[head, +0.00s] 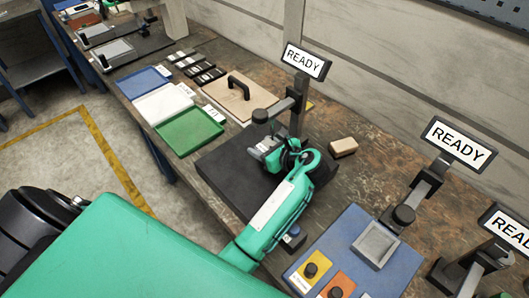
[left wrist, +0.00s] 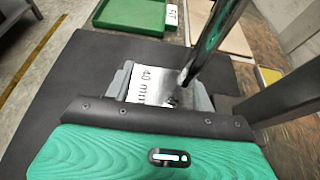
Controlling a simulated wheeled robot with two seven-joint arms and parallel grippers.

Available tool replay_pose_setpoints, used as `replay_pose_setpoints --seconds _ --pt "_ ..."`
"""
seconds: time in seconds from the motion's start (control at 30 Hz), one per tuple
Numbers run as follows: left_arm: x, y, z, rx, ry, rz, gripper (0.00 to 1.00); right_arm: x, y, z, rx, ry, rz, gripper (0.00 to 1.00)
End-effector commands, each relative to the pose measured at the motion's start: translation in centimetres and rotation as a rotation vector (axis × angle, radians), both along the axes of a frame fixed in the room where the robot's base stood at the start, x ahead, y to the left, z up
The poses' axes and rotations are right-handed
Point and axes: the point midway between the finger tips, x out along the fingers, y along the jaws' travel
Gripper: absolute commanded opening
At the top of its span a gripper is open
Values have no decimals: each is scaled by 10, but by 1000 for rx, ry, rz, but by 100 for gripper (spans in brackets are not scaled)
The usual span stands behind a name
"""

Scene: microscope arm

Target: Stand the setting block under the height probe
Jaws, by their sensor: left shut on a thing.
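My left gripper (head: 264,150) is over the black base plate (head: 222,168) of the height probe's stand. It is shut on the setting block, a pale block marked "40 mm" (left wrist: 146,86), held between the grey fingers in the left wrist view. In the head view the gripper mostly hides the block. The probe (head: 260,116) hangs from the post under a READY display (head: 306,62). Its shiny rod (left wrist: 208,42) comes down at the block's right end in the left wrist view; I cannot tell whether they touch. My right gripper is out of view.
A small tan block (head: 343,147) lies right of the stand. Green (head: 190,131), white (head: 163,103) and blue (head: 144,82) trays and a handled board (head: 238,98) lie beyond it. A blue panel (head: 335,238) with buttons and more READY stations stand at right.

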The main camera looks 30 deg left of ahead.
Motion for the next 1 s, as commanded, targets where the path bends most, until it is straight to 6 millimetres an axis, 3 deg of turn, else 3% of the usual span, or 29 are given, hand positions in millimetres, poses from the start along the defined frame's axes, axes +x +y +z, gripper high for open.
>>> replay_pose_setpoints --seconds 0.17,0.43,0.8,0.83,0.9,1.0 --pt "4 -1 -2 1 -2 1 0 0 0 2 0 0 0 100" --pt "3 -1 -32 1 -2 -1 0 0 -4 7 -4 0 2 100" --pt "3 -1 -35 1 -3 0 0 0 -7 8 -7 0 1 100" --pt "3 -1 -37 -1 0 0 60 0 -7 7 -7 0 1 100" --pt "3 -1 -38 -1 0 0 74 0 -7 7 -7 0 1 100" --pt "3 -1 -37 -1 0 0 76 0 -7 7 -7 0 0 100"
